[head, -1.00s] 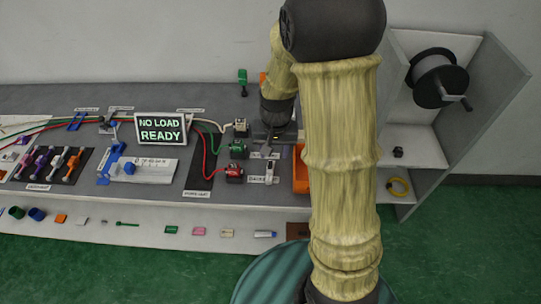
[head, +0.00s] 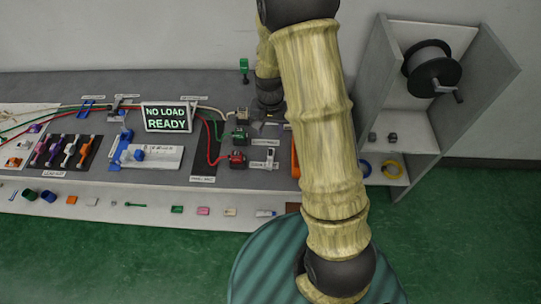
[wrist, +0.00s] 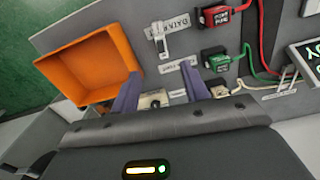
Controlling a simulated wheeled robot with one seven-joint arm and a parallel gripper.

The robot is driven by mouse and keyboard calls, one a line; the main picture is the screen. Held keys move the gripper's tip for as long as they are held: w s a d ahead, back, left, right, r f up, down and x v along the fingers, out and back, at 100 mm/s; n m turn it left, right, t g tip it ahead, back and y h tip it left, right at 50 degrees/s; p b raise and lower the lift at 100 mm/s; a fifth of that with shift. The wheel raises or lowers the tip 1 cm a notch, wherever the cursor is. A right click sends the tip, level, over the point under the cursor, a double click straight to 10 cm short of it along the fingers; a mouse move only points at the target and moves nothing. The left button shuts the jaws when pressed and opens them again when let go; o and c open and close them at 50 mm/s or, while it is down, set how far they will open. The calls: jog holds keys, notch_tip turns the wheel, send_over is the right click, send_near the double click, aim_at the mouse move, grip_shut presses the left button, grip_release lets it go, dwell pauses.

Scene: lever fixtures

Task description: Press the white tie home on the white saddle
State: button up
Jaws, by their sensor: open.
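My gripper (wrist: 160,93) is open in the wrist view, its two purple-grey fingers apart above the bench. A small cream-white piece (wrist: 152,100) shows low between the fingers, partly hidden by my gripper body; I cannot tell whether it is the white tie or saddle, or whether the fingers touch it. A cream block (wrist: 219,91) at the end of a white cable sits just right of the right finger; it also shows in the head view (head: 242,114). In the head view my arm hides most of the gripper.
An orange bin (wrist: 88,62) stands close left of the fingers in the wrist view. A white lever fixture (wrist: 159,40), a red block (wrist: 214,16) and a green block (wrist: 215,60) lie beyond. The NO LOAD READY sign (head: 167,117) stands left in the head view.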

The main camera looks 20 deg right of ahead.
jog(key=p, duration=0.2)
send_near(270, 155)
notch_tip(270, 155, down, 5)
jog(key=shift+f, duration=0.1)
dwell(0.3)
jog(key=shift+w+f+p, duration=0.1)
jog(key=shift+f+p, duration=0.95)
jog(key=shift+f, duration=1.55)
jog(key=shift+c, duration=0.4)
grip_shut()
